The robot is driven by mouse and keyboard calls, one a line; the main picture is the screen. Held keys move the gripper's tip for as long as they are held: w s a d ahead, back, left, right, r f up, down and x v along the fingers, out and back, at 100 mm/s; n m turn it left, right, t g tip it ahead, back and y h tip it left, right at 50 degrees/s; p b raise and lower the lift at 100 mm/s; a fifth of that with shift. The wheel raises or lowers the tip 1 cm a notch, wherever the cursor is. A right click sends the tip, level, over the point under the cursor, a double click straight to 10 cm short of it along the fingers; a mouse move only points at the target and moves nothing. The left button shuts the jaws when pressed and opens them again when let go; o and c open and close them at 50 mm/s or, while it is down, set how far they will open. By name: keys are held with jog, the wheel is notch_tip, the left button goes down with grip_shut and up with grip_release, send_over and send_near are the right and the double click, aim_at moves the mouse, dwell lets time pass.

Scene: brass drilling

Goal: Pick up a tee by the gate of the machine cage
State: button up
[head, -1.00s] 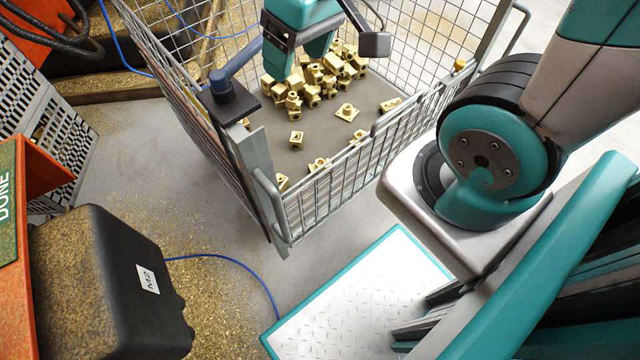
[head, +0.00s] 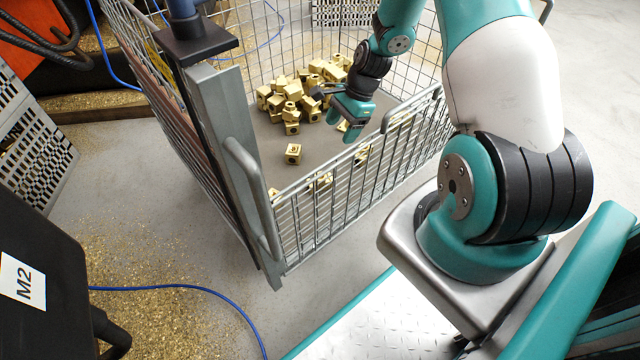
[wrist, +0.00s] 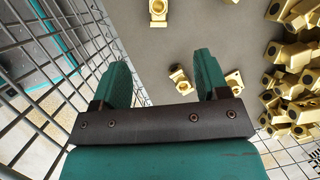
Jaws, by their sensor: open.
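The machine cage (head: 205,120) is wire mesh, with a low mesh gate (head: 330,200) at its front. Brass tees lie on its grey floor: a heaped pile (head: 300,92) towards the back and a few loose ones nearer the gate. One loose tee (head: 293,153) lies clear in front of the pile. My gripper (head: 352,128) is inside the cage, pointing down close behind the gate. In the wrist view my gripper (wrist: 162,75) is open and empty; a tee (wrist: 180,81) shows between the fingers, nearer the right one. Another tee (wrist: 234,82) lies just right of that finger.
The gate mesh (wrist: 50,90) runs close along the left of the wrist view. A grey post (head: 225,135) with a black cap stands at the cage corner. Bare cage floor lies around the loose tees.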

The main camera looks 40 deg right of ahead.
jog(key=a+f+b, duration=0.1)
jog(key=f+b, duration=0.1)
jog(key=f, duration=0.2)
jog(key=a+f+m+b, duration=0.1)
jog(key=f+b, duration=0.1)
jog(key=f, duration=0.3)
jog(key=w+f+m+b, duration=0.1)
jog(key=f+b, duration=0.1)
jog(key=f, duration=0.2)
jog(key=shift+a+f+y+b, duration=0.3)
jog(key=shift+a+f+b, duration=0.05)
jog(key=shift+a+f, duration=0.05)
jog(key=b+x, duration=0.1)
jog(key=x, duration=0.1)
jog(key=b+x, duration=0.1)
jog(key=b, duration=0.1)
jog(key=b+x, duration=0.1)
jog(key=x, duration=0.1)
jog(key=shift+a+f, duration=0.25)
jog(key=shift+a, duration=0.15)
jog(key=shift+r, duration=0.1)
grip_shut()
